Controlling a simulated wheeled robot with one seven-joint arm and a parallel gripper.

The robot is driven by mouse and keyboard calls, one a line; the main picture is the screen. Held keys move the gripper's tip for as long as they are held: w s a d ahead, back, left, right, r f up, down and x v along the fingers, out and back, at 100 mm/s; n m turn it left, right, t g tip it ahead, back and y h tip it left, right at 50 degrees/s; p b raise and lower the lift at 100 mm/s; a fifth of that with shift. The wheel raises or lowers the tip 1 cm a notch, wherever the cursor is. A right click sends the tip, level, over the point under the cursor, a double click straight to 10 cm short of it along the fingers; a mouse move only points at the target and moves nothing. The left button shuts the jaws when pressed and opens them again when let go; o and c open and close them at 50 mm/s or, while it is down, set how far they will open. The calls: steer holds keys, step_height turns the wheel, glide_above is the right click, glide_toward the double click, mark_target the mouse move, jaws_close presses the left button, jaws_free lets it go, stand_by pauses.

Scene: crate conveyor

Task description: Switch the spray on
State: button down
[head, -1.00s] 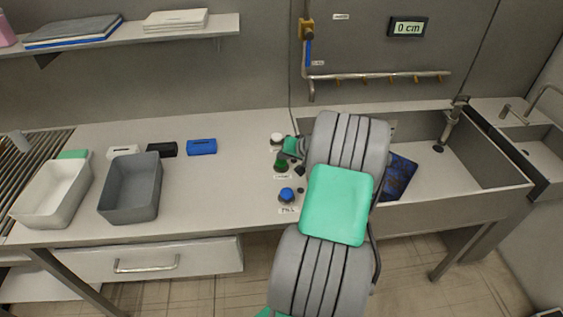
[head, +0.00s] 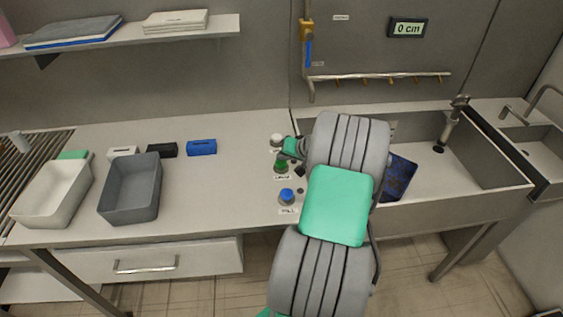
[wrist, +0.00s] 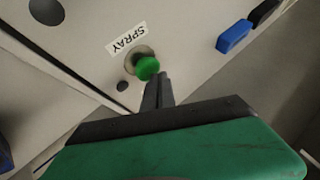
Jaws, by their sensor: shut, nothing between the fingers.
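The green spray button (wrist: 147,68) sits on a round metal base beside a label (wrist: 126,38) reading SPRAY in the wrist view. In the head view the green button (head: 281,164) stands on the counter between a white and a blue button. My gripper (wrist: 160,78) is shut and empty, its fingertips right at the edge of the green button; I cannot tell whether they touch it. In the head view my gripper (head: 285,156) is small and partly hidden by my wrist. The spray pipe (head: 380,76) with several nozzles hangs on the wall above the sink.
The blue button (head: 287,195) and white button (head: 277,139) stand close by. The sink (head: 490,170) holds a dark blue crate (head: 398,178), partly behind my arm. A grey bin (head: 130,190) and a white bin (head: 52,190) stand left. A display (head: 407,28) reads 0 cm.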

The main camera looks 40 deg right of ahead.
mark_target(283, 163)
steer(key=shift+f, duration=0.1)
stand_by(0.5)
steer(key=shift+f+b, duration=0.4)
steer(key=shift+b, duration=0.1)
steer(key=shift+a+r, duration=0.1)
steer(key=shift+r, duration=0.25)
steer(key=shift+r+p, duration=1.95)
steer(key=shift+r, duration=1.15)
